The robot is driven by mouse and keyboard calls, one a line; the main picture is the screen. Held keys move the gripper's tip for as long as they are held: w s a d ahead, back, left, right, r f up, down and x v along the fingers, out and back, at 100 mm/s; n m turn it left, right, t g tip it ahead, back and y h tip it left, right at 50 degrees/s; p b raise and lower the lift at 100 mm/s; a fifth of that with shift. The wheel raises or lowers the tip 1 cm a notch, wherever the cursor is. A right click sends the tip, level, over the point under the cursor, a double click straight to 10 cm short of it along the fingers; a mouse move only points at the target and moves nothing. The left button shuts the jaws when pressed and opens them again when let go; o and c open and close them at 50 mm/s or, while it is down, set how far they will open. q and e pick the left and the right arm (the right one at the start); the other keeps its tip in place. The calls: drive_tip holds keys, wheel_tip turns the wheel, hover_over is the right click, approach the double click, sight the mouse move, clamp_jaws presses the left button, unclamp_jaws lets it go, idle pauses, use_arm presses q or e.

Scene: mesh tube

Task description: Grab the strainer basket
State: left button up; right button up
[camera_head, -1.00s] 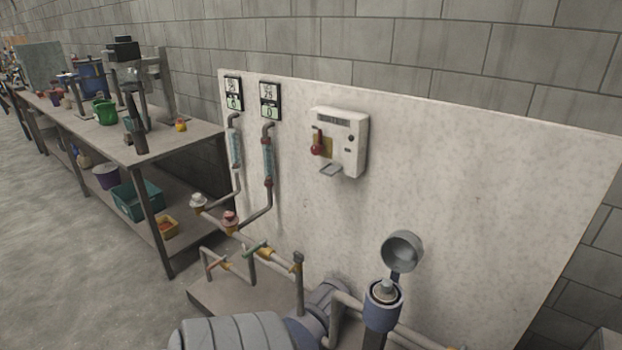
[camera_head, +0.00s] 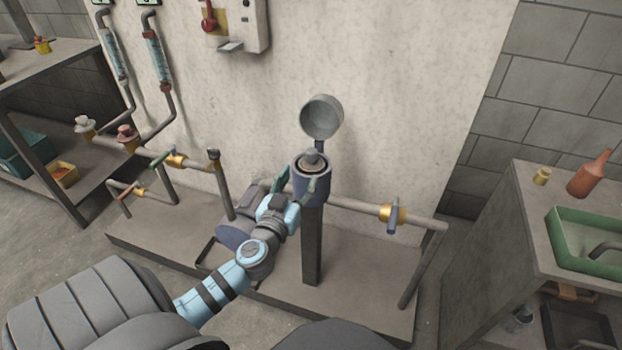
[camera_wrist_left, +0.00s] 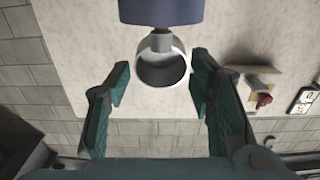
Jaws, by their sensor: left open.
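The strainer basket (camera_head: 313,160) shows as a grey piece with a knob in the open top of a blue cylindrical housing (camera_head: 299,188) on a dark post. The housing's round grey lid (camera_head: 321,117) stands open above and behind it. My left gripper (camera_head: 303,180) is open, its teal fingers close to the housing's sides; I cannot tell whether they touch it. In the left wrist view the open fingers (camera_wrist_left: 159,80) flank the grey lid (camera_wrist_left: 162,70), with the blue housing (camera_wrist_left: 160,10) at the top edge. The basket is hidden there. My right gripper is not in view.
A pipe with a yellow valve (camera_head: 393,214) runs right from the housing. Pipes with valves (camera_head: 177,160) stand at left. A white panel (camera_head: 420,80) rises behind. A bench with a green sink tray (camera_head: 560,245) is at right. Bare plinth (camera_head: 355,275) lies around the post.

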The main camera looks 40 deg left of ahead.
sight(310, 158)
use_arm(q)
drive_tip(key=x, duration=1.1)
drive_tip(key=shift+a+f, duration=0.15)
drive_tip(key=shift+f, duration=0.1)
clamp_jaws()
